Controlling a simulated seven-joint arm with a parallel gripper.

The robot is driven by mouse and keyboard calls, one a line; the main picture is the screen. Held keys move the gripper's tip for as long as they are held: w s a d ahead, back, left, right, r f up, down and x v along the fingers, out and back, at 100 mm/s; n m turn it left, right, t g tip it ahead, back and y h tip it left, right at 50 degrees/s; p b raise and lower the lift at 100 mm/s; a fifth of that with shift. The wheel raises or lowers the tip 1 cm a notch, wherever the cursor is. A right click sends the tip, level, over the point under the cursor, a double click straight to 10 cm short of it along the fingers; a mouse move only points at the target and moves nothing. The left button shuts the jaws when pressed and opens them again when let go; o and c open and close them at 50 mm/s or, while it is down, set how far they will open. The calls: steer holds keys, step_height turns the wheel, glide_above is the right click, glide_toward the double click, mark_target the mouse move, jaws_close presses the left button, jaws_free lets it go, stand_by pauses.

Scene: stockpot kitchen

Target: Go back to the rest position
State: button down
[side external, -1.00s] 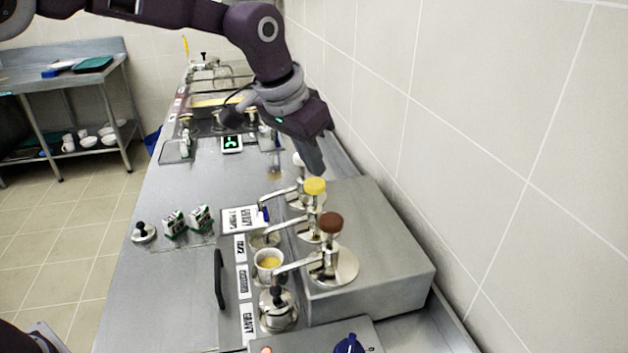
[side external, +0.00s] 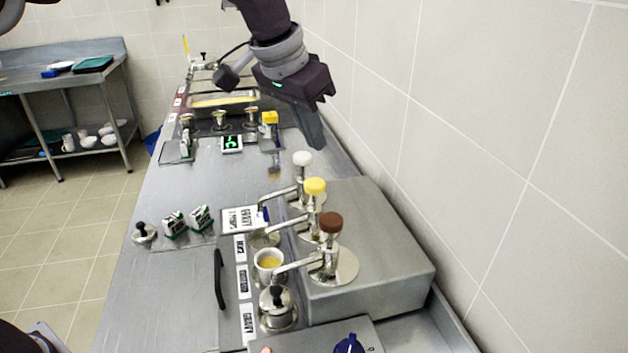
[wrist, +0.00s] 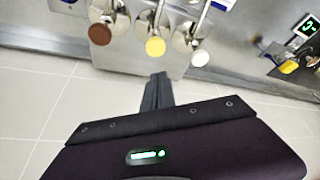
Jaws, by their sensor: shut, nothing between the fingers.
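My gripper (side external: 316,140) is in the air above the far end of the steel pump box (side external: 385,255), close to the tiled wall. Its fingers point down and are closed together with nothing between them. In the wrist view the closed fingers (wrist: 157,92) show in front of the wall tiles. The pumps with white (side external: 302,158), yellow (side external: 314,186) and brown (side external: 331,222) knobs stand below and nearer the camera, apart from my gripper.
A cup with yellow contents (side external: 269,262) stands under a pump spout. A lidded steel pot (side external: 277,306) is in front of it. Small green-and-white cartons (side external: 175,224) stand at the counter's left. The tiled wall (side external: 450,120) bounds the right side. The counter's middle (side external: 205,185) is clear.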

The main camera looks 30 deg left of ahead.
steer(key=s+a+r+n, duration=0.1)
steer(key=s+a, duration=0.2)
steer(key=s, duration=0.3)
steer(key=s+a+r, duration=0.2)
steer(key=s+a, duration=0.1)
steer(key=s, duration=0.3)
steer(key=s+a+r+n, duration=0.1)
steer(key=s+a, duration=0.3)
steer(key=s, duration=0.3)
steer(key=s+a+f, duration=0.1)
steer(key=s+f, duration=0.2)
steer(key=s, duration=0.4)
steer(key=s+a+f+n+t+y, duration=0.1)
steer(key=s+a+f, duration=0.1)
steer(key=s, duration=0.4)
steer(key=shift+s+f, duration=0.35)
steer(key=shift+f, duration=0.5)
